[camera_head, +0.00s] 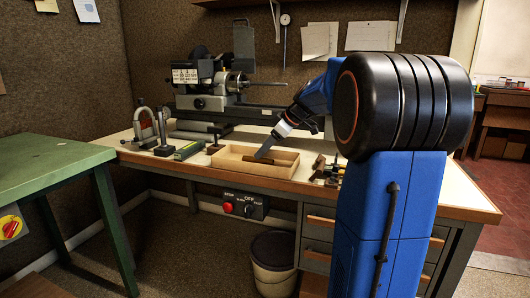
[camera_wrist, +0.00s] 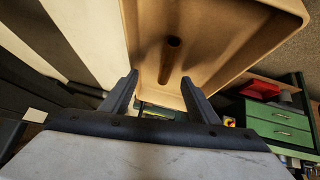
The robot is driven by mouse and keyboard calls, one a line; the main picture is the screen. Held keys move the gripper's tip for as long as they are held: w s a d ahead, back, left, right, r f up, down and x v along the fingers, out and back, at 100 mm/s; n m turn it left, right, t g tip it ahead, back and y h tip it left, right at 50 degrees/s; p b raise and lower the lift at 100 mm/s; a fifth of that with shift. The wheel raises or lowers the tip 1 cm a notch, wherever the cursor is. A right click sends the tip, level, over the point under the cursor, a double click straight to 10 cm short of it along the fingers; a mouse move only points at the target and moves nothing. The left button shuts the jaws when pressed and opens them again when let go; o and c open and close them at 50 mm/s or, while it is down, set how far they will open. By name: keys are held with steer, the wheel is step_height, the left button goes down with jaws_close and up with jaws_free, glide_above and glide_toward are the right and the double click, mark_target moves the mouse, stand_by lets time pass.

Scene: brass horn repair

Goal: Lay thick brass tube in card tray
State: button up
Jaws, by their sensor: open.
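The card tray (camera_head: 228,168) is a shallow tan open box on the workbench, near its front edge. It also shows in the wrist view (camera_wrist: 235,28). A brownish tube, the thick brass tube (camera_wrist: 172,56), lies on the tray floor in the wrist view. In the head view, a dark brown strip of it (camera_head: 272,162) shows inside the tray beside my fingers. My gripper (camera_head: 261,155) points down into the tray. In the wrist view my gripper (camera_wrist: 160,77) is open, its fingers apart with the tube's near end in line between them. I cannot tell the exact height gap.
A lathe (camera_head: 215,85) stands behind the tray on the bench. A clamp-like metal tool (camera_head: 148,125) and small blocks stand left of the tray. Small dark parts (camera_head: 326,170) lie close to its right. A green table (camera_head: 45,165) stands at the left.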

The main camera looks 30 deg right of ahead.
steer(key=shift+r, duration=2.3)
